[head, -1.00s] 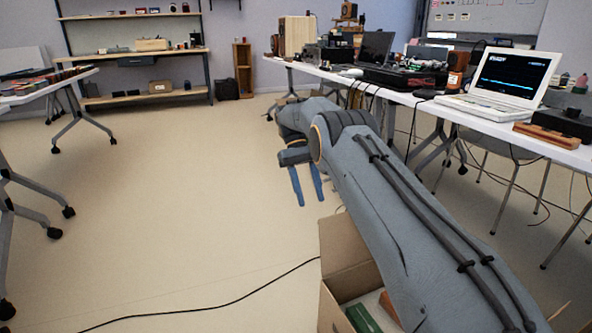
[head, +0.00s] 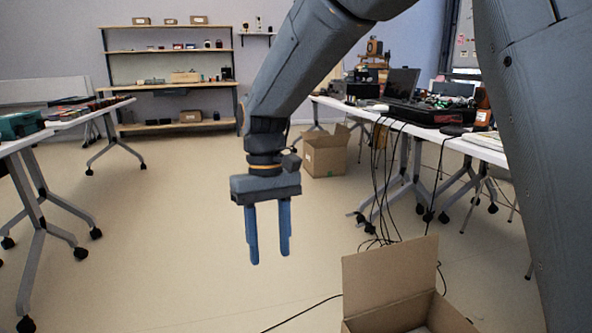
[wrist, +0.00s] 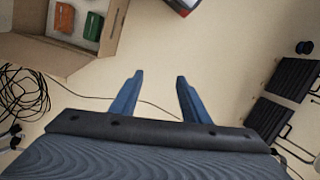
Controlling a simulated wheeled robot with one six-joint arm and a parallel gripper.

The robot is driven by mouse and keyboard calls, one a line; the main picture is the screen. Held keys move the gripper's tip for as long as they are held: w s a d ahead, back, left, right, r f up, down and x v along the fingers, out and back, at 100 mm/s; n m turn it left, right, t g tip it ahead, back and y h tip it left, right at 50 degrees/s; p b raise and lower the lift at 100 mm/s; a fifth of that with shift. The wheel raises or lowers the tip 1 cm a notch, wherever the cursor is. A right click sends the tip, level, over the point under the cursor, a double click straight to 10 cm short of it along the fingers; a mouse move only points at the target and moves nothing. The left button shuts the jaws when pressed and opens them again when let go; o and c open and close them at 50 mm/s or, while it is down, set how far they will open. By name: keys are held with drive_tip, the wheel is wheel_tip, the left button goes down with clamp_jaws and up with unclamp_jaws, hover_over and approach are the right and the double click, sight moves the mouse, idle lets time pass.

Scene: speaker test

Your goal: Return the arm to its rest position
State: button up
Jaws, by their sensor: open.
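My gripper (head: 269,258) hangs from my raised arm in the head view, its two blue fingers pointing down over open floor. The fingers are apart with nothing between them. In the wrist view my gripper (wrist: 158,78) is also open and empty, above the bare floor. My arm's upper links fill the top and right of the head view and hide part of the right-hand table.
An open cardboard box (head: 390,285) stands at the lower right; the wrist view shows green and orange items in a box (wrist: 45,58). Another box (head: 325,155) stands farther back. Cables (head: 378,190) hang from the right table. Tables flank clear floor.

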drive_tip(key=s+d+f+t+y, duration=0.1)
drive_tip(key=s+d+f, duration=0.1)
drive_tip(key=s, duration=0.9)
drive_tip(key=s+d+f+t+y, duration=0.1)
drive_tip(key=s+d+f, duration=0.1)
drive_tip(key=s, duration=0.9)
drive_tip(key=d+r+m+p, duration=0.3)
drive_tip(key=d+r+p, duration=0.7)
drive_tip(key=r+p, duration=0.3)
drive_tip(key=d+r+m+h+p, duration=0.1)
drive_tip(key=d+r+m+p, duration=0.2)
drive_tip(key=d+r+p, duration=0.7)
wheel_tip(320, 180, up, 4)
drive_tip(key=p, duration=1)
drive_tip(key=shift+w+d+f+h, duration=0.2)
drive_tip(key=shift+w+d+h, duration=0.05)
drive_tip(key=shift+d+h, duration=0.05)
